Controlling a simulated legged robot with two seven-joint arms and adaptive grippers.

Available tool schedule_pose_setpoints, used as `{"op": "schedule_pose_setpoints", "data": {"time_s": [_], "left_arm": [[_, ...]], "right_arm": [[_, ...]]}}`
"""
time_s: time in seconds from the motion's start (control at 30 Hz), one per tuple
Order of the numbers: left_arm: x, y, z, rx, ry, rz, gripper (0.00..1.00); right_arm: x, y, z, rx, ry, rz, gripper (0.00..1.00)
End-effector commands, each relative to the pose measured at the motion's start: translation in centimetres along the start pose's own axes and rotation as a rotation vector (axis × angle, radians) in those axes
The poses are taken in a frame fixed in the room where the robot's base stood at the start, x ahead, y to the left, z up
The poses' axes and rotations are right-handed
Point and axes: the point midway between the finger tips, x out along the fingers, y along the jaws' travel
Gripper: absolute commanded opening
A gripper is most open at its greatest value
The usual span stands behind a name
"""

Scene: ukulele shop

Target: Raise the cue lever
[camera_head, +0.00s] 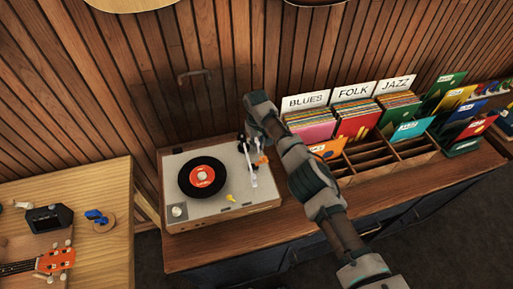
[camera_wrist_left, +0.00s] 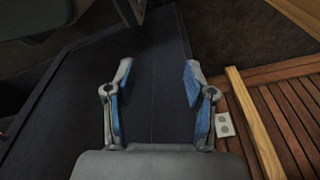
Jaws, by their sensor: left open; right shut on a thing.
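The turntable (camera_head: 221,219) stands on the wooden cabinet, with a black record with a red label (camera_head: 203,177) on its platter. The pale tonearm (camera_head: 249,167) lies along its right side, off the record. My right gripper (camera_head: 252,151) points down at the tonearm base at the deck's back right corner. It is shut on a small part there, which appears to be the cue lever; the fingers largely hide it. A small orange piece (camera_head: 262,160) shows beside the fingers. My left gripper (camera_wrist_left: 158,88) is open and empty in the left wrist view, away from the turntable.
Record bins (camera_head: 372,157) with BLUES, FOLK and JAZZ signs stand right of my right arm. A wooden table (camera_head: 92,186) at left holds a ukulele head (camera_head: 55,260) and small items. The slatted wall (camera_head: 150,90) rises close behind the turntable.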

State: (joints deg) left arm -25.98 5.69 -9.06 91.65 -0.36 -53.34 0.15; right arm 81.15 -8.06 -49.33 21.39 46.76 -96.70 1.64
Motion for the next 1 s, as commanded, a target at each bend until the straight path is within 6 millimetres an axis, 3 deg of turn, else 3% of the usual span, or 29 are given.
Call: {"op": "schedule_pose_setpoints", "data": {"time_s": [0.3, 0.67, 0.7, 0.77, 1.0], "left_arm": [[-4.0, -0.1, -2.6, -0.005, 0.019, -0.001, 0.54], [-4.4, -0.2, -2.8, -0.006, 0.019, -0.001, 0.54], [-4.3, -0.2, -2.8, -0.006, 0.017, 0.001, 0.54], [-4.2, -0.3, -2.9, -0.005, 0.015, 0.001, 0.54], [-4.2, -0.3, -2.9, -0.006, 0.015, 0.001, 0.54]], "right_arm": [[0.2, 0.0, 0.1, -0.002, -0.03, -0.007, 0.0], [0.2, -0.2, 0.2, -0.003, -0.039, -0.009, 0.0], [0.3, -0.2, 0.2, -0.003, -0.039, -0.009, 0.28], [0.3, -0.2, 0.2, -0.003, -0.038, -0.01, 0.42], [0.3, -0.3, 0.2, -0.004, -0.037, -0.009, 0.42]]}}
